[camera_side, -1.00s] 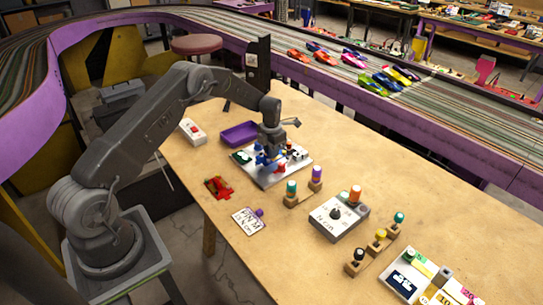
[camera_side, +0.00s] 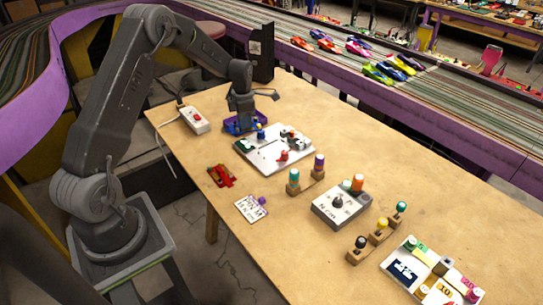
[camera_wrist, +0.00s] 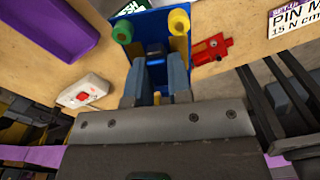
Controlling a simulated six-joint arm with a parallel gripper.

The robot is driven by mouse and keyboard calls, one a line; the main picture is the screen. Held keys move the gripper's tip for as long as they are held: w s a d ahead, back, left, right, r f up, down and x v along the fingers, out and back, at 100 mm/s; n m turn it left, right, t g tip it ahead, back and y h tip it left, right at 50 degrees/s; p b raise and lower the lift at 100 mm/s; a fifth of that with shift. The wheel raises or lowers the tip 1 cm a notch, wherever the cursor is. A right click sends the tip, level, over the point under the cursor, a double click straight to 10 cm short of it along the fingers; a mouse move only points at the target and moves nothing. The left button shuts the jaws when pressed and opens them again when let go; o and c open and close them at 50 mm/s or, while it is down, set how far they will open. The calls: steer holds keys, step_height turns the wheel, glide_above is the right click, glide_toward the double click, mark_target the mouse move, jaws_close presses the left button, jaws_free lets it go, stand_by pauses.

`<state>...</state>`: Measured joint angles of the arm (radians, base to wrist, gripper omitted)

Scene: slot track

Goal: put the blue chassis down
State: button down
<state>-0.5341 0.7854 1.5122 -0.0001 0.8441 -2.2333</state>
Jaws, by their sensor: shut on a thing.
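My gripper (camera_side: 240,104) is shut on the blue chassis (camera_wrist: 154,20). The wrist view shows the chassis between the fingers (camera_wrist: 157,76), with a green round part on its left and a yellow one on its right. The wrist view shows the purple tray (camera_wrist: 58,25) to the left of the chassis. I cannot tell whether the chassis touches anything below.
A white board with small parts (camera_side: 262,157) lies beside my gripper. A white box with a red switch (camera_side: 196,121) is left of it. A red piece (camera_side: 221,175) and a card (camera_side: 250,209) lie near the table edge. A grey box (camera_side: 340,208) stands farther right.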

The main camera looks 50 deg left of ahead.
steer(key=s+d+m, duration=0.4)
steer(key=d+m, duration=0.7)
steer(key=m, duration=0.5)
steer(key=s+d+m, duration=0.4)
steer(key=d+m, duration=0.7)
steer(key=m, duration=0.5)
steer(key=w+a+n, duration=0.2)
steer(key=a+n, duration=0.6)
steer(key=n, duration=0.3)
steer(key=w+a+n, duration=0.3)
steer(key=a+n, duration=0.5)
steer(key=n, duration=0.4)
steer(key=w+a+n, duration=0.3)
steer(key=a+n, duration=0.5)
steer(key=n, duration=0.4)
steer(key=shift+a+f, duration=0.1)
steer(key=shift+a, duration=0.2)
steer(key=shift+a+n, duration=0.35)
steer(key=shift+n, duration=0.25)
